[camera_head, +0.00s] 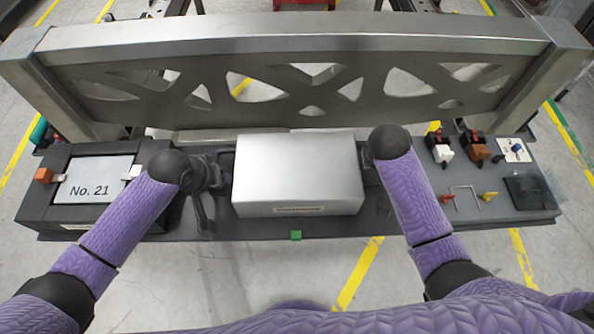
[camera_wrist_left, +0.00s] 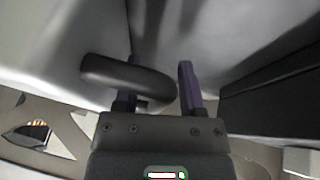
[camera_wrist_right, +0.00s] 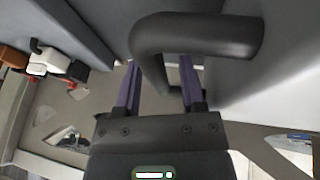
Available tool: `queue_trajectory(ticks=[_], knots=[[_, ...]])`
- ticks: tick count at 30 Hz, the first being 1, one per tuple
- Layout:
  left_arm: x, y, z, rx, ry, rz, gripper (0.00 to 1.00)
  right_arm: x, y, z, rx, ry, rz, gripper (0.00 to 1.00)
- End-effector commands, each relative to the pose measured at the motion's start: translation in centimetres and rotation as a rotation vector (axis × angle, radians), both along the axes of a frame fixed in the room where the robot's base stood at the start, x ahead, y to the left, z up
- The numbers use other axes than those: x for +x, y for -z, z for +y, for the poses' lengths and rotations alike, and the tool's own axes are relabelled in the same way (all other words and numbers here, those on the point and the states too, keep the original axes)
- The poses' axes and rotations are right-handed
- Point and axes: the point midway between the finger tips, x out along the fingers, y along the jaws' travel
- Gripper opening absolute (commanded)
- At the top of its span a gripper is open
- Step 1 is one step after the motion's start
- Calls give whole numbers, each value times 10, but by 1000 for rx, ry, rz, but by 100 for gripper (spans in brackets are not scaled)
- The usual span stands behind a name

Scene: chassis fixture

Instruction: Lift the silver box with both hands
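The silver box (camera_head: 298,172) sits level on the dark fixture bench in the middle of the head view, between my two arms. My left gripper (camera_head: 224,178) is at its left side. In the left wrist view, my left gripper's fingers (camera_wrist_left: 160,85) are apart, with a black handle (camera_wrist_left: 125,75) crossing between them beside the box's pale wall (camera_wrist_left: 50,45). My right gripper (camera_wrist_right: 160,85) is at the box's right side, mostly hidden by my wrist in the head view. Its fingers are apart, with the bent end of another black handle (camera_wrist_right: 200,38) between them and a visible gap.
A grey metal beam with cut-outs (camera_head: 300,85) stands behind the box. A "No. 21" plate (camera_head: 95,182) lies at the left. Connectors (camera_head: 475,148) and small red and yellow parts (camera_head: 488,196) are on the right panel. A green block (camera_head: 296,235) is on the bench's front edge.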

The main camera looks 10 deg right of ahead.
Motion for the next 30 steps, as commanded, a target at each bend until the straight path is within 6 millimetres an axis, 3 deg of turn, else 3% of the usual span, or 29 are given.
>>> queue_trajectory(ticks=[1,6,7,30], knots=[[0,0,0,0,0,0,39,0,0,0,0,0,0,39],[0,0,0,0,0,0,3,0,0,0,0,0,0,3],[0,0,0,0,0,0,0,0,0,0,0,0,0,0],[0,0,0,1,0,1,0,0,0,0,0,0,1,0]])
